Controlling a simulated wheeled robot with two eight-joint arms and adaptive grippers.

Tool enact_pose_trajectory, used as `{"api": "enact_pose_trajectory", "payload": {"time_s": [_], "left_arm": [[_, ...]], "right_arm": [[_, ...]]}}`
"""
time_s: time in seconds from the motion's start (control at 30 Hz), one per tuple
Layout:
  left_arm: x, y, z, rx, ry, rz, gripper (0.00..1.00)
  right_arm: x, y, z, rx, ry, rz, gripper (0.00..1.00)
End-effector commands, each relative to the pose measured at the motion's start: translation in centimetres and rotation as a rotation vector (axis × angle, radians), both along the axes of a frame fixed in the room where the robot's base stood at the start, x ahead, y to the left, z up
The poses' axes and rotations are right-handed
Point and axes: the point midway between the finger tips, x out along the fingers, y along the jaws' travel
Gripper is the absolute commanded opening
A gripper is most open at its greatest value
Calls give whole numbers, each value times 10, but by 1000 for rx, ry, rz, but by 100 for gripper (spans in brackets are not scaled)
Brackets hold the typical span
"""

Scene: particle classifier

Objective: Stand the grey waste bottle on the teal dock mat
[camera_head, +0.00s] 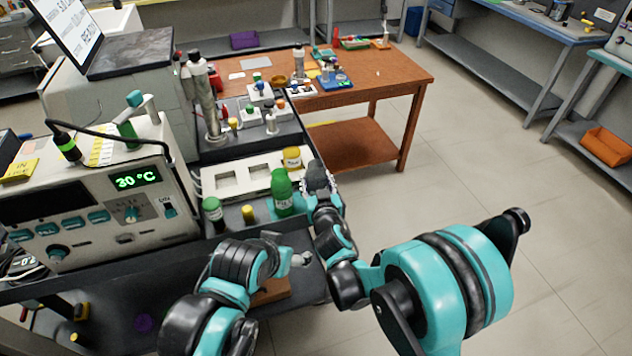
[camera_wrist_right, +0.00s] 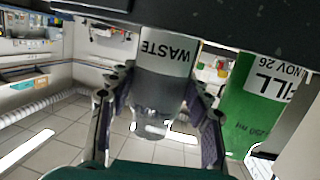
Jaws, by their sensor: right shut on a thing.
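The grey waste bottle (camera_wrist_right: 165,75), with a pale label reading WASTE, is between the two fingers of my right gripper (camera_wrist_right: 158,128) in the right wrist view. The gripper is shut on it.
The green bottle (camera_head: 282,192) stands just left of my right gripper; it also shows in the wrist view (camera_wrist_right: 250,108). A white block with square recesses (camera_head: 253,172) is behind it. The brown table (camera_head: 395,75) carries several small items. The floor at right is clear.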

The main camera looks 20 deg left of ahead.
Motion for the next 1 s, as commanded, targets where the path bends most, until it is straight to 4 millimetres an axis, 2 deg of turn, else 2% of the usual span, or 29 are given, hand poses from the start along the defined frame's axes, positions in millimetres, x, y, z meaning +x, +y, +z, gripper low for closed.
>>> {"api": "enact_pose_trajectory", "payload": {"time_s": [0.1, 0.13, 0.2, 0.57, 0.63, 0.77, 1.0], "left_arm": [[0, 0, 0, 0, 0, 0, 74], [0, 0, 0, 0, 0, 0, 74], [0, 0, 0, 0, 0, 0, 74], [0, 0, 0, 0, 0, 0, 74], [0, 0, 3, 0, 0, 0, 74], [0, 0, 12, 0, 0, 0, 74], [0, 0, 27, 0, 0, 0, 74]], "right_arm": [[0, 0, -2, 0, 0, 0, 0], [0, 0, -2, 0, 0, 0, 52], [0, 0, -2, 0, 0, 0, 70], [0, 0, 1, 0, 0, 0, 70], [-5, -2, 3, 0, 0, 0, 70], [-25, -11, 9, -1, 0, 1, 70], [-73, -33, 21, 0, 0, 2, 70]]}}
